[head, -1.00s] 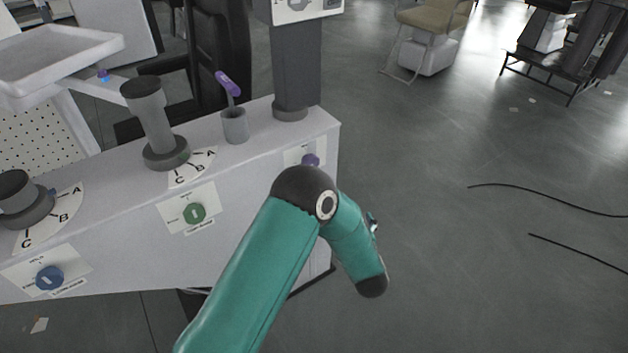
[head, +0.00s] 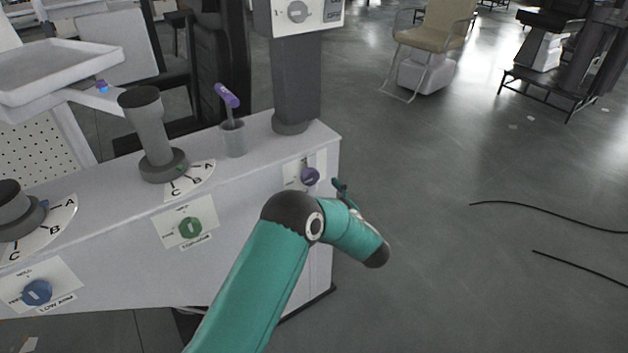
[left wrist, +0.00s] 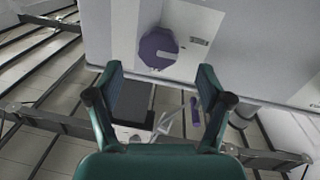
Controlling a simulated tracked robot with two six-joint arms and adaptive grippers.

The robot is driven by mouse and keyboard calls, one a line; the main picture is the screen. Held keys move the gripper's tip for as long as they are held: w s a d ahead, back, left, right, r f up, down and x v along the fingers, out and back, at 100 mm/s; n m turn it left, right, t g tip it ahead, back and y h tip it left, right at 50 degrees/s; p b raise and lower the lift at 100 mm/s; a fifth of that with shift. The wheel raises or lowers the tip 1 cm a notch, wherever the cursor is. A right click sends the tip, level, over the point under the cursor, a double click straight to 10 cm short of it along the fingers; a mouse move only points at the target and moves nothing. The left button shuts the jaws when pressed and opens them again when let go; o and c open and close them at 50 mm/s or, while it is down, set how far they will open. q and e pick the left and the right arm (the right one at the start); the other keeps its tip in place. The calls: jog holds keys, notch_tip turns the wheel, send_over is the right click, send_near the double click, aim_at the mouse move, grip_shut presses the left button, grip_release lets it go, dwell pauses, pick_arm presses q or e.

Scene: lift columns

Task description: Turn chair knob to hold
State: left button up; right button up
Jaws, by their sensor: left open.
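A purple knob (head: 310,176) sits on a pale plate at the right end of the white console's front face. It also shows in the left wrist view (left wrist: 158,47), on a plate whose label I cannot read. My left gripper (head: 341,188) is just right of the purple knob in the head view, partly hidden by its own arm. In the left wrist view the gripper (left wrist: 163,82) is open and empty. The purple knob lies beyond the fingertips, roughly between them, and appears apart from them. My right gripper is in neither view.
The white console (head: 250,205) also carries a green knob (head: 190,228) and a blue knob (head: 37,292). On top stand a grey lever post (head: 150,130), a cup (head: 233,138) with a purple-handled tool and a dark column (head: 296,85).

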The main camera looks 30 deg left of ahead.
aim_at(312, 180)
pick_arm(q)
jog(key=x, duration=0.5)
jog(key=shift+w+a, duration=0.15)
jog(key=shift+a, duration=0.15)
